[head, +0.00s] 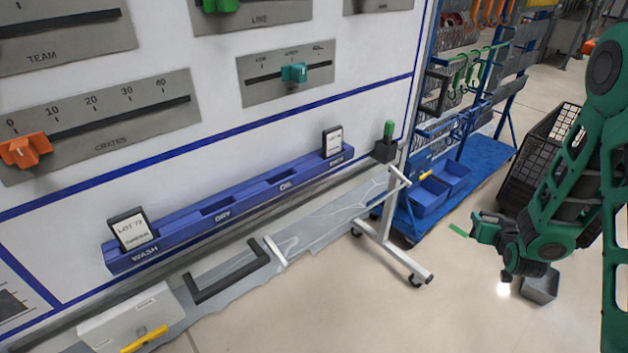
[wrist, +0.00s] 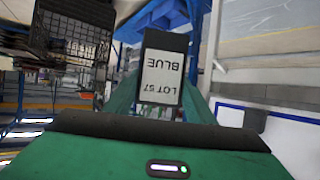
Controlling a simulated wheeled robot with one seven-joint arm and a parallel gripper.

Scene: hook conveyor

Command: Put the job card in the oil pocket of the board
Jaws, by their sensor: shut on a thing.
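The job card (wrist: 162,78), a black-framed white card reading LOT 57 BLUE, appears upside down in the wrist view. It is held between the green fingers of my gripper (head: 468,230), which is shut on it. In the head view the card's face cannot be made out at the gripper. The gripper is in the air at the right, well apart from the board (head: 230,120). The oil pocket (head: 286,186) is in the blue rack along the board's lower edge, and no card shows in it.
A LOT 72 card (head: 132,230) stands in the wash pocket, and another card (head: 332,141) stands in the rack's right-end pocket. The dry pocket (head: 222,214) looks empty. A green-handled marker holder (head: 385,146) and the board's wheeled stand (head: 390,235) are at the right.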

